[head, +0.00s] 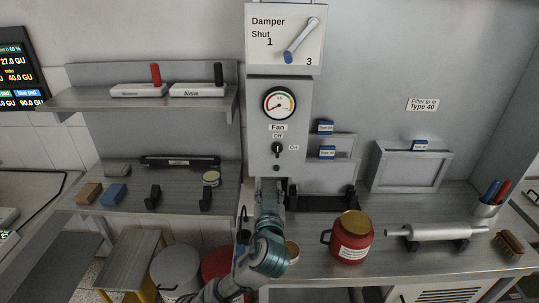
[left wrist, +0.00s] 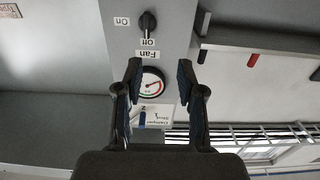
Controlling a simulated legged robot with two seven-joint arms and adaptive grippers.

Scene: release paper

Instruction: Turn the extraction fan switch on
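The fan switch (head: 277,149) is a black knob on the grey panel under the round gauge. Its handle points up at the Off label (head: 278,136), and the On label (head: 293,147) is to its right. The knob also shows upside down at the top of the left wrist view (left wrist: 147,22). My left gripper (head: 270,184) is just below the knob in the head view, partly hidden by its own arm. In the left wrist view its two fingers (left wrist: 159,72) are apart with nothing between them, and no contact with the knob shows. My right gripper is not in view.
The damper panel (head: 286,40) is above the gauge (head: 279,104). A red jar (head: 351,238) and a rolling-pin-shaped cylinder (head: 437,232) stand on the counter to the right. Shelves (head: 140,98) are at left.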

